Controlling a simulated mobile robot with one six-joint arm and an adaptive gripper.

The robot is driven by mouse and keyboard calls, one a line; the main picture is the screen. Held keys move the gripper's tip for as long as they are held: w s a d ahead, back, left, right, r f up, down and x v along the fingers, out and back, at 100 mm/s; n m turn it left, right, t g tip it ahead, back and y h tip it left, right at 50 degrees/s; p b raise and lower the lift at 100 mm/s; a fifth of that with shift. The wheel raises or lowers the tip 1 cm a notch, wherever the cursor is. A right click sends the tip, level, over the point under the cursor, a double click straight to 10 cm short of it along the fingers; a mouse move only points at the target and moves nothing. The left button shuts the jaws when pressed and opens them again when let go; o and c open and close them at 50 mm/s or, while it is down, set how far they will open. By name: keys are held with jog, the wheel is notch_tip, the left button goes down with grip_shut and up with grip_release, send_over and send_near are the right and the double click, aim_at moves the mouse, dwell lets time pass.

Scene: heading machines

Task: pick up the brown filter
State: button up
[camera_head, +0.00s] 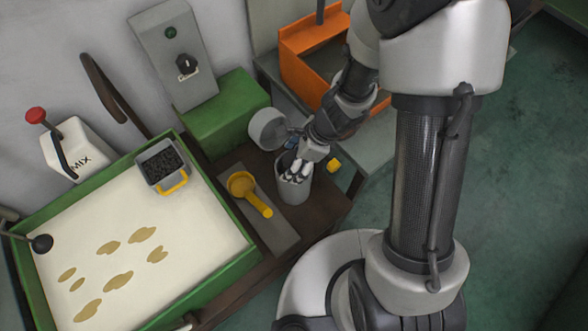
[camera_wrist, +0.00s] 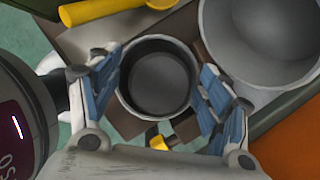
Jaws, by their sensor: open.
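My gripper (camera_head: 297,170) is open above the mouth of a grey cylindrical cup (camera_head: 295,190). In the wrist view the two blue-padded fingers of my gripper (camera_wrist: 160,85) stand left and right of the cup (camera_wrist: 130,95), which has a dark inside with a grey bottom. Whether the fingers touch the cup, I cannot tell. No clearly brown filter shows. The nearest in colour is a mustard-yellow scoop-like thing (camera_head: 242,184) with a handle, lying on a grey strip left of the cup. Its handle (camera_wrist: 95,10) shows at the top of the wrist view.
A grey round bowl (camera_head: 267,128) stands behind the cup and is large in the wrist view (camera_wrist: 265,40). A green-rimmed white bed (camera_head: 130,245) holds a grey bin of black granules (camera_head: 161,165).

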jog(key=shift+c, duration=0.2)
jog(key=c, duration=1.6)
jog(key=shift+o, duration=0.2)
jog(key=shift+r, duration=0.1)
